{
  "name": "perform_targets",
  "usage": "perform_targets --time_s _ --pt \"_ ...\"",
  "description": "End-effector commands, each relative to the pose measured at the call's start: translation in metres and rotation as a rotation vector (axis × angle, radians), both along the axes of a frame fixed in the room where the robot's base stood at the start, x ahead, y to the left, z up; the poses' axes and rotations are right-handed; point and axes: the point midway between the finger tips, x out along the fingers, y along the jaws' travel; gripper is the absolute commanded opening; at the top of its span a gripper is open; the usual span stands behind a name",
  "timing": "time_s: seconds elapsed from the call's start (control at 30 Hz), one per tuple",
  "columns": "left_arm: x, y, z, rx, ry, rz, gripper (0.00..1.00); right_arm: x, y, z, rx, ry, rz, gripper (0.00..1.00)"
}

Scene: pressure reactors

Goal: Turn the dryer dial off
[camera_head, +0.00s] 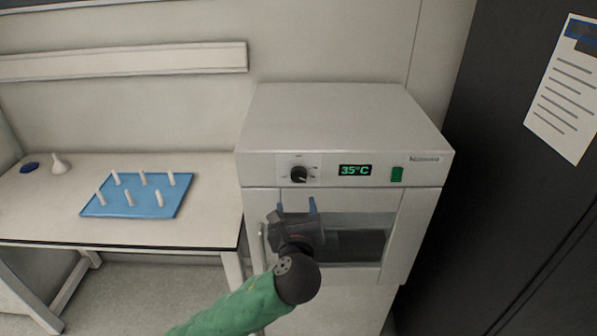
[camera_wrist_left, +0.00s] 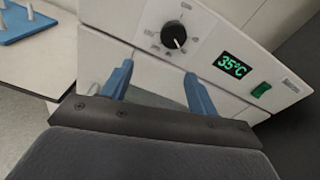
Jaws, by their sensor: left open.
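The dryer (camera_head: 340,120) is a pale box with a glass window in its door. Its black dial (camera_head: 298,174) sits at the left of the front panel, beside a green display (camera_head: 355,170) reading 35°C. The dial also shows in the left wrist view (camera_wrist_left: 173,35), with a white pointer line and printed marks around it. My left gripper (camera_head: 296,206) is open and empty, below the dial and in front of the door. Its blue fingers (camera_wrist_left: 158,82) are spread apart, short of the dial and not touching it. My right gripper is not in view.
A green switch (camera_head: 397,174) is right of the display. A door handle (camera_head: 263,243) stands at the door's left edge. A white table (camera_head: 50,215) on the left holds a blue peg tray (camera_head: 150,207). A dark cabinet (camera_head: 500,150) stands to the right.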

Motion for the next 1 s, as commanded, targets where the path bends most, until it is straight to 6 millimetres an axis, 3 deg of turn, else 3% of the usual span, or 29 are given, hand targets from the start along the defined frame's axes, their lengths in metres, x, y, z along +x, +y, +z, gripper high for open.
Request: perform_targets --time_s 0.1,0.23,0.37,0.7,1.0 --pt "0.004 -0.004 0.02 0.108 -0.055 -0.014 0.59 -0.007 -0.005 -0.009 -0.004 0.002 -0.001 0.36" --pt "0.007 -0.006 0.027 0.163 -0.079 -0.019 0.59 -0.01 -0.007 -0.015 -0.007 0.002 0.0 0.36" --pt "0.017 -0.006 0.029 0.173 -0.083 -0.019 0.59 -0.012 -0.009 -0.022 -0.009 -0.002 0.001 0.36" --pt "0.062 -0.006 0.029 0.17 -0.081 -0.018 0.59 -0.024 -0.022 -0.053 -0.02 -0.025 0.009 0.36" --pt "0.082 -0.006 0.027 0.167 -0.082 -0.02 0.59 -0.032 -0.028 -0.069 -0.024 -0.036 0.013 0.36"
